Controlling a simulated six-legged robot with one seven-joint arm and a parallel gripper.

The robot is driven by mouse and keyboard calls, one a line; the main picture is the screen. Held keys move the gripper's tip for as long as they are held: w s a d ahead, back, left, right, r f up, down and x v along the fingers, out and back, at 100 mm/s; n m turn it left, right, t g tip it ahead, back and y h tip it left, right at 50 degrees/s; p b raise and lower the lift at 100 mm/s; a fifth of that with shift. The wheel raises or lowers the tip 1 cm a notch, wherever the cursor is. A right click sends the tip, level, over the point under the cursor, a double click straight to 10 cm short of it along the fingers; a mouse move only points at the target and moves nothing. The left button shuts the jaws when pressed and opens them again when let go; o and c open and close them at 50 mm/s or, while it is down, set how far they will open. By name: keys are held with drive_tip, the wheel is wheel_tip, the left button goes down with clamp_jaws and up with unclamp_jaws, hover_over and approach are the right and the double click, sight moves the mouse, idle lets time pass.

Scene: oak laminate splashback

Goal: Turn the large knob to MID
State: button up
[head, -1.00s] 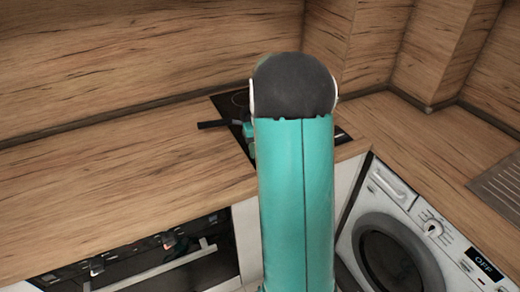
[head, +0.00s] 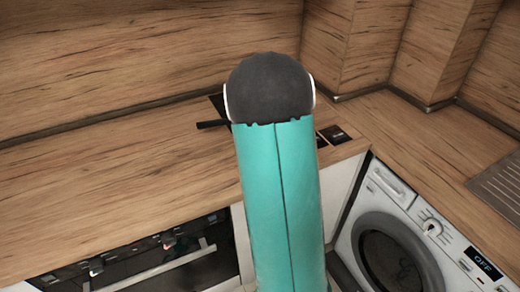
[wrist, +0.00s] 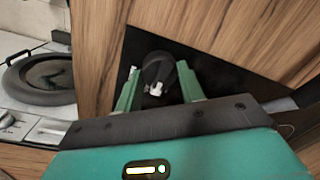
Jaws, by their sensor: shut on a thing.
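The large knob (wrist: 152,68) is dark and round, with a pale mark on its near side. In the wrist view it stands on a black glass panel (wrist: 127,63) between the two green fingers. My gripper (wrist: 158,77) is shut on it. No setting label is legible there. In the head view my arm hides the gripper and the knob.
A washing machine (head: 400,225) with a round door, a dial (head: 433,228) and a display reading OFF (head: 483,264) stands at the right. An oven front (head: 140,260) is at the lower left. The wooden worktop (head: 110,190) is clear at left. Wooden walls close the back.

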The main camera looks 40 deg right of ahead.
drive_tip(key=shift+m, duration=0.7)
drive_tip(key=o, duration=1)
drive_tip(key=shift+c, duration=0.2)
wheel_tip(320, 180, up, 14)
drive_tip(key=shift+s, duration=0.4)
drive_tip(key=shift+f, duration=0.1)
